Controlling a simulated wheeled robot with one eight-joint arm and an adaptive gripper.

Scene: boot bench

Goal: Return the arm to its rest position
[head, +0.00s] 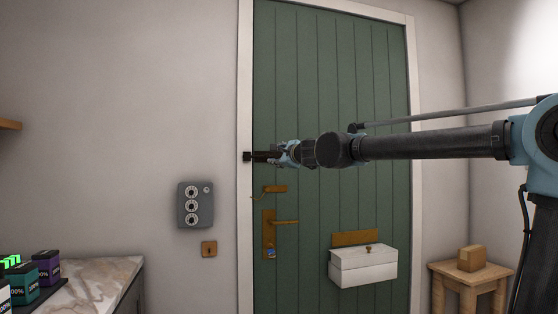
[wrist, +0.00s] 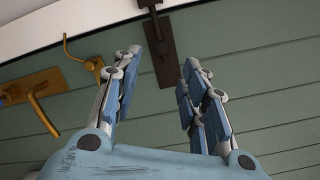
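My arm reaches in from the right in the head view, roughly level, in front of the green door (head: 350,70). My gripper (head: 276,156) is at the door's left side, near a dark bolt (head: 248,156) at the door's edge. In the wrist view my gripper (wrist: 162,62) has its blue fingers spread apart with nothing held between them. The dark bolt (wrist: 160,50) shows beyond and between the fingertips. I cannot tell how far the tips are from it.
Below my gripper are a brass latch (head: 275,189) and a door handle (head: 286,222). A white box (head: 362,266) juts from the door. A grey dial box (head: 195,205) is on the wall. A wooden stool (head: 470,277) bears a small carton (head: 472,258).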

